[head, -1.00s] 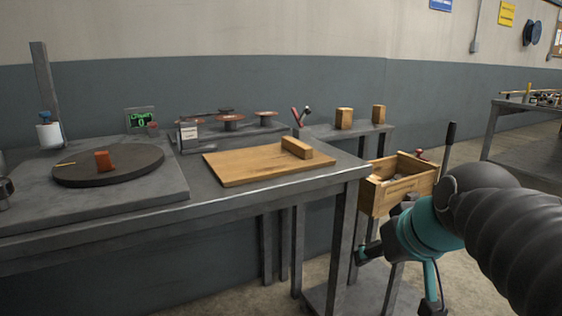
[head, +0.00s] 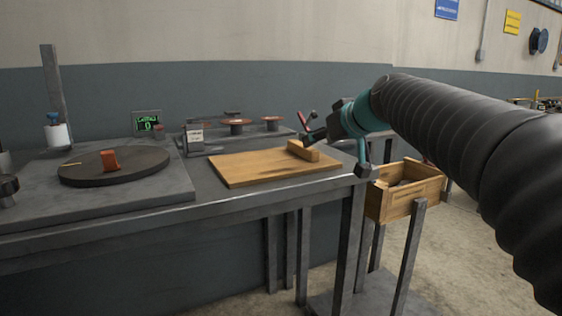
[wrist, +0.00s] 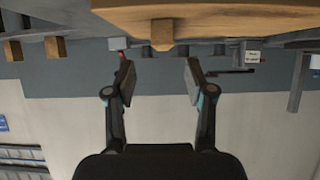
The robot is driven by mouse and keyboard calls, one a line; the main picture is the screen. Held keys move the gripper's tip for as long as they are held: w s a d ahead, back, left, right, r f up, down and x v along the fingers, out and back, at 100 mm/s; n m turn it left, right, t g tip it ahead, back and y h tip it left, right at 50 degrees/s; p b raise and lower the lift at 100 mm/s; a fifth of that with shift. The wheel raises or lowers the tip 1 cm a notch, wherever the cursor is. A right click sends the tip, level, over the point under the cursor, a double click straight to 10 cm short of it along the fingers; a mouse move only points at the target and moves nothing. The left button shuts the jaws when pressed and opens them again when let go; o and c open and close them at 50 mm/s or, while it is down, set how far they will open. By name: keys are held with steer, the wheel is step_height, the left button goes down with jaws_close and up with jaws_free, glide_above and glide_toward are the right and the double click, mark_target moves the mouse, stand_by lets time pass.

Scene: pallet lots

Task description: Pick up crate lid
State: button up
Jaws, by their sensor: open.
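The crate lid (head: 250,168) is a flat wooden board with a wooden block handle (head: 303,151) near its right end. It lies flat on the grey table. My gripper (head: 312,138) is just behind and above the handle, to its right, with its body tilted. In the wrist view the lid (wrist: 230,20) fills the top edge, and its handle (wrist: 162,34) shows beyond the two spread fingertips, between their lines. My gripper (wrist: 160,74) is open with nothing between the fingers. Part of the lid's right end is near my arm.
An open wooden crate (head: 405,204) stands on a lower stand at right. A dark turntable (head: 85,172) with an orange block (head: 109,160) is at left. A scale-like unit with round discs (head: 237,128) stands behind the lid. The table front between turntable and lid is clear.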

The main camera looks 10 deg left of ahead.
steer(key=shift+a+p+x, duration=0.25)
steer(key=shift+p+x, duration=0.1)
steer(key=shift+x, duration=3.35)
steer(key=shift+r, duration=0.25)
jaws_close()
